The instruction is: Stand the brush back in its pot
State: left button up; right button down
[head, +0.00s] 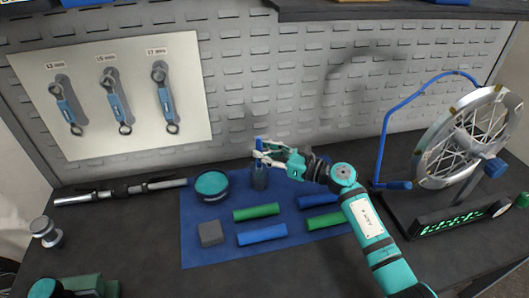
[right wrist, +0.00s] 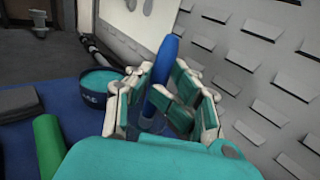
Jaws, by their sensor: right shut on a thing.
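The brush shows as a blue handle (head: 259,143) standing nearly upright, and it also shows in the right wrist view (right wrist: 165,62), where it tilts slightly. My right gripper (head: 263,155) is shut on the handle. The pot (head: 259,179) is a small dark blue cup on the blue mat, directly below the gripper in the head view. The brush's lower end is hidden, so I cannot tell whether it is inside the pot or just above it. My left gripper is not in view.
The blue mat (head: 199,250) holds a teal-topped round tin (head: 212,184) left of the pot, a grey block (head: 211,233), and green and blue rolls (head: 262,234) in front. A wheel on a stand (head: 466,140) is at right. The pegboard wall (head: 240,100) rises close behind.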

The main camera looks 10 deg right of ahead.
jog(key=c, duration=0.9)
grip_release()
jog(key=v, duration=0.7)
jog(key=shift+s+d, duration=0.2)
